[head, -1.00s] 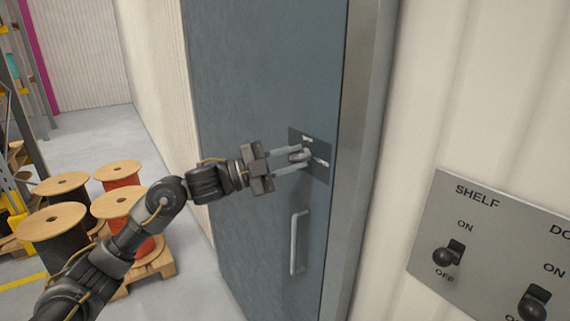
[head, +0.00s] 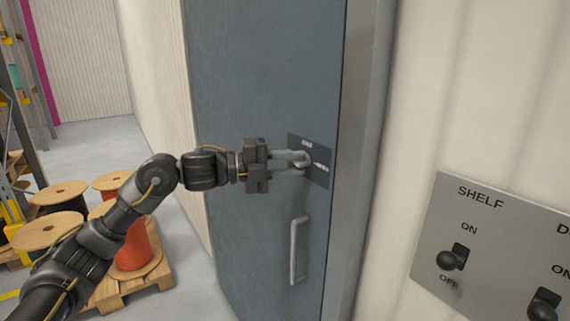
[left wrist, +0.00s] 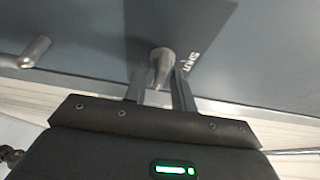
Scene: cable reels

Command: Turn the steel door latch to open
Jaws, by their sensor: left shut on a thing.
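The steel latch (head: 302,158) is a small grey lever on a dark plate (head: 320,178) near the right edge of the blue-grey door (head: 262,80). My left gripper (head: 296,162) reaches it from the left, its two pale fingers shut on the latch, one above and one below. In the left wrist view the latch (left wrist: 161,62) is a rounded grey knob end between the fingertips (left wrist: 160,85). Small white labels show at the top and right of the plate; the fingers partly hide the lever, so its exact angle is unclear. The door looks closed in its frame. My right gripper is out of view.
A vertical pull handle (head: 297,250) sits on the door below the latch. A switch panel (head: 485,220) marked SHELF is on the wall at right. Cable reels (head: 132,245) on a pallet (head: 140,290) and racking (head: 20,110) stand at left.

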